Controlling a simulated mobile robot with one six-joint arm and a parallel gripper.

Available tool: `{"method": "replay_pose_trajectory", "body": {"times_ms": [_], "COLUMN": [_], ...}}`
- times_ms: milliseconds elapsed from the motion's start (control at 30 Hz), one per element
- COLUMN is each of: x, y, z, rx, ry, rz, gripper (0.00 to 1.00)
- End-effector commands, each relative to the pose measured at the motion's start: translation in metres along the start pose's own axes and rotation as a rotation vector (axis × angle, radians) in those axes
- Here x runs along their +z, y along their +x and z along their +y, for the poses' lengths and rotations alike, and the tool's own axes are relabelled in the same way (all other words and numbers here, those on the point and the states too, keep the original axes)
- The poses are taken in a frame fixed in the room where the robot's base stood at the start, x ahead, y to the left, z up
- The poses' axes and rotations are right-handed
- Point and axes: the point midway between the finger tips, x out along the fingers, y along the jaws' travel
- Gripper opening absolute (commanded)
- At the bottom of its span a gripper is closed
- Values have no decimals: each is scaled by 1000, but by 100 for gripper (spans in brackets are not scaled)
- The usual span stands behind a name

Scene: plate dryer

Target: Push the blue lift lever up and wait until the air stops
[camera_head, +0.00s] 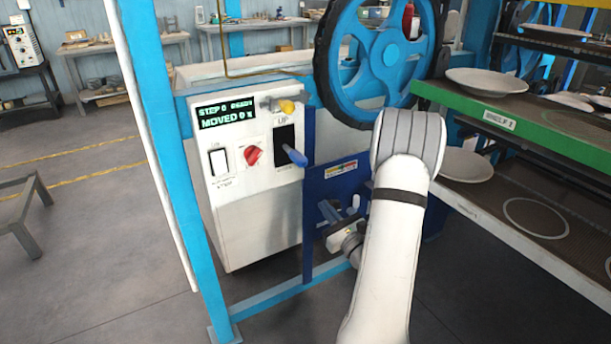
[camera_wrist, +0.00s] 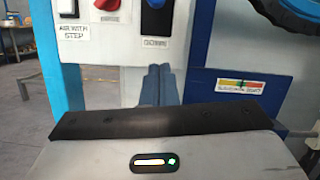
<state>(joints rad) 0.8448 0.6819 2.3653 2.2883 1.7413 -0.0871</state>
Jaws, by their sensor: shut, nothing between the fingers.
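The blue lift lever (camera_head: 294,155) sticks out of a black slot plate (camera_head: 284,137) on the white control box, below the label "UP". In the wrist view only the end of the blue lever (camera_wrist: 156,3) shows at the top edge, above the label "DOWN". My gripper (camera_head: 327,208) is below and to the right of the lever, apart from it. Its blue-grey fingers (camera_wrist: 158,70) are together and empty in the wrist view. The display (camera_head: 226,114) reads "STEP 0 READY" and "MOVED 0", with a last character I cannot read surely.
A red knob (camera_head: 253,155), a white switch (camera_head: 218,162) and a yellow knob (camera_head: 287,106) surround the lever. A blue handwheel (camera_head: 377,52) stands above right. A green-edged plate rack (camera_head: 455,103) is at the right. A blue post (camera_head: 165,150) stands left.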

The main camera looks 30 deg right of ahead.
Motion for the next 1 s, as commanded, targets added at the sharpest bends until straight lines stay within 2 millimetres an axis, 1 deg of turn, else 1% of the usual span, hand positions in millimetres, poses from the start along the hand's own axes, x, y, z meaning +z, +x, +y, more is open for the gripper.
{"method": "replay_pose_trajectory", "body": {"times_ms": [167,267,367,733,767,800,900,1000], "x": [0,1,1,1,4,14,27,34], "y": [2,9,23,101,105,104,107,109], "z": [0,1,2,1,0,0,0,0], "rx": [2,4,6,4,3,1,2,2], "ry": [0,-2,-2,-1,-2,-3,-2,-1], "rz": [0,0,-2,-1,-2,-2,-2,0], "gripper": [0,0,0,0,0,0,0,0]}}
